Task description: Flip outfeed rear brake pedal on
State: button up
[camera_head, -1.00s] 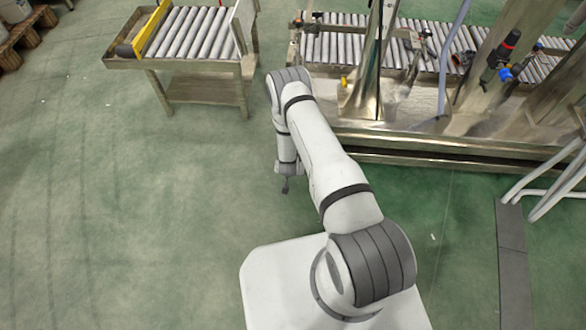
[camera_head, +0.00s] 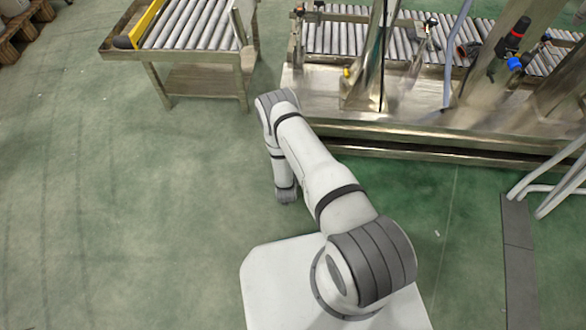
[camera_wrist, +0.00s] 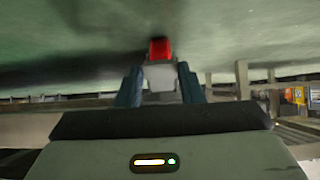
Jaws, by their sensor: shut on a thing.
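In the wrist view my gripper (camera_wrist: 160,84) has its two dark blue fingers on either side of a pale grey piece (camera_wrist: 160,77) with a red end (camera_wrist: 160,49). The gripper is shut on this piece. I cannot tell from the frames whether it is the rear brake pedal. In the head view my arm bends down in front of the machine, and the wrist (camera_head: 285,193) shows over green floor. The fingers and the held piece are hidden there. No pedal can be made out in the head view.
A roller table (camera_head: 178,60) with a yellow rail (camera_head: 146,22) stands at upper left. A longer roller conveyor (camera_head: 335,38) runs behind metal machine posts at upper right. The machine's low metal base (camera_head: 420,137) is close to my arm. White pipes (camera_head: 550,192) lie at right. Floor at left is clear.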

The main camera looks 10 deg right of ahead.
jog(key=shift+s+d, duration=0.1)
jog(key=shift+d, duration=0.1)
jog(key=o, duration=1)
jog(key=shift+a, duration=0.15)
jog(key=p+v, duration=0.3)
jog(key=v, duration=0.4)
jog(key=shift+s+a+r, duration=0.1)
jog(key=shift+s+r, duration=0.05)
jog(key=shift+s, duration=0.15)
